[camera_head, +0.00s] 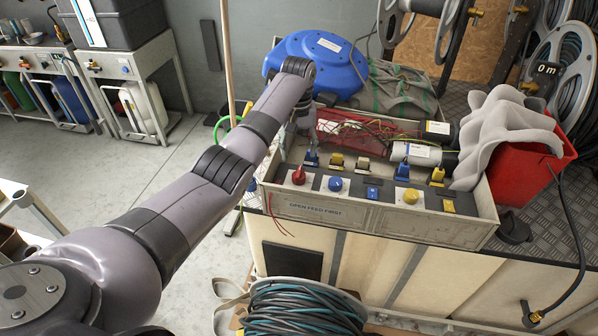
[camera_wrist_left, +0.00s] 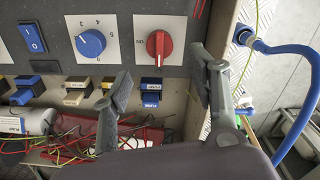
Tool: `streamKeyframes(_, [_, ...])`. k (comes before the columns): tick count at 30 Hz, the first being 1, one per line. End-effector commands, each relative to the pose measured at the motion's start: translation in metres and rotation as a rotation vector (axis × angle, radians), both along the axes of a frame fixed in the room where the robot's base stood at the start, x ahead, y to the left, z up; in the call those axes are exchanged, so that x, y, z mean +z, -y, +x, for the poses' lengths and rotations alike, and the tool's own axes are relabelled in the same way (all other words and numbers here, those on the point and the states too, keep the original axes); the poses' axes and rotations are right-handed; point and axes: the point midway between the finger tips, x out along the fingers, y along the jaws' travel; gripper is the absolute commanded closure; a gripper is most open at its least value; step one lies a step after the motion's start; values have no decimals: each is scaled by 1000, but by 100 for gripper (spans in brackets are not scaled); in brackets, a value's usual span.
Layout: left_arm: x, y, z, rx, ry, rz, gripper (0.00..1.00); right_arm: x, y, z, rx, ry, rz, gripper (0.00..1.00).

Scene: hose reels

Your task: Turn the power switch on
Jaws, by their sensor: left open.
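The control panel (camera_head: 322,183) is on the near side of an open grey box. It carries a red rotary knob (camera_head: 299,175), a blue knob (camera_head: 335,184), a blue rocker switch (camera_head: 373,192) and a yellow knob (camera_head: 411,196). In the left wrist view the red knob (camera_wrist_left: 159,44) has lettering like "ON" beside it, and the blue rocker (camera_wrist_left: 33,38) is marked I and O. My left gripper (camera_head: 303,125) is over the box's left end, partly hidden by its arm. In the wrist view its open, empty fingers (camera_wrist_left: 163,65) straddle the red knob's column, apart from it. My right gripper is out of view.
Small blue and yellow blocks (camera_head: 336,160), loose wires and cylinders lie behind the panel in the box. A grey draped cloth (camera_head: 505,130) over a red bin (camera_head: 530,175) stands at right. A blue reel (camera_head: 318,60) is behind. A hose coil (camera_head: 302,308) is below the front.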

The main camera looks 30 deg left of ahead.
Motion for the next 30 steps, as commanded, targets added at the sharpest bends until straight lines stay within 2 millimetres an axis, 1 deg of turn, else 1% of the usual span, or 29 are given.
streamKeyframes(1, [-12, 0, -1, 0, -4, 0, 46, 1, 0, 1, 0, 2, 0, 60])
streamKeyframes(6, [-49, 0, -1, 0, -4, 0, 46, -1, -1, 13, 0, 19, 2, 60])
streamKeyframes(9, [-67, 0, -1, 0, -3, 1, 46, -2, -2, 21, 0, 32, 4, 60])
streamKeyframes(12, [-81, 0, 0, -1, -2, 1, 46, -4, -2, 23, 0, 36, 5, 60])
streamKeyframes(15, [-89, 0, 0, -1, 0, 1, 46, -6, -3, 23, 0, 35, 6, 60])
streamKeyframes(18, [-93, 0, 0, -1, 0, 1, 46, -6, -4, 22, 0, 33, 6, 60])
streamKeyframes(26, [-94, 0, 0, -1, 1, 0, 46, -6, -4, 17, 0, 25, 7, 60])
streamKeyframes(30, [-94, 0, 0, -1, 1, 0, 54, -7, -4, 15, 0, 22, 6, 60])
